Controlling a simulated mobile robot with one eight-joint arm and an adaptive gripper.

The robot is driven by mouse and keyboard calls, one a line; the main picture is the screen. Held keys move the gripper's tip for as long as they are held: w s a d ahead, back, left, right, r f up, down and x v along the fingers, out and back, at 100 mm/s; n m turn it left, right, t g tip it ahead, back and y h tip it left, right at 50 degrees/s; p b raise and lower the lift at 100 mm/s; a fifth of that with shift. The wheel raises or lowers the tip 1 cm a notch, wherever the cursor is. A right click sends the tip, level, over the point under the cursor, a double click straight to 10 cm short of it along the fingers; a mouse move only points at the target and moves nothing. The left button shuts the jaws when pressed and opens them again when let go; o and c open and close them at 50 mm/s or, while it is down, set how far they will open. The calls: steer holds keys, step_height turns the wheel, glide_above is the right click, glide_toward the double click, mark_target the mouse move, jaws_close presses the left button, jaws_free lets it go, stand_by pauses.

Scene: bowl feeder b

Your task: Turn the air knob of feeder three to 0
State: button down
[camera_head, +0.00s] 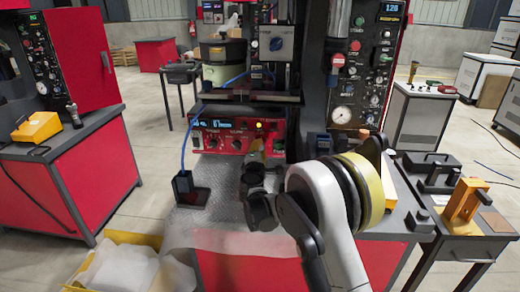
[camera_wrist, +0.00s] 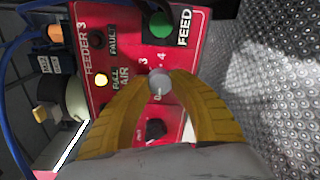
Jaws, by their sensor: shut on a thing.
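The red panel of feeder three (camera_wrist: 98,20) fills the upper middle of the wrist view, turned sideways, with "FEEDER 3", "AIR" and "FEED" printed on it. The grey air knob (camera_wrist: 159,82) sits between my yellow fingertips. My gripper (camera_wrist: 164,88) is shut on this knob, one finger on each side. Marks 3 and 4 show beside the knob; its pointer is too small to read surely. In the head view the red control panel (camera_head: 215,137) with its blue display is at the middle, and my arm and gripper hide its right part.
A blue cable (camera_head: 184,150) hangs left of the panel. Bare metal tabletop (camera_head: 215,215) lies in front.

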steer(key=c, duration=1.1)
jaws_free()
steer(key=s, duration=1.2)
steer(key=shift+a+r, duration=0.25)
steer(key=shift+r, duration=0.1)
steer(key=shift+f, duration=0.1)
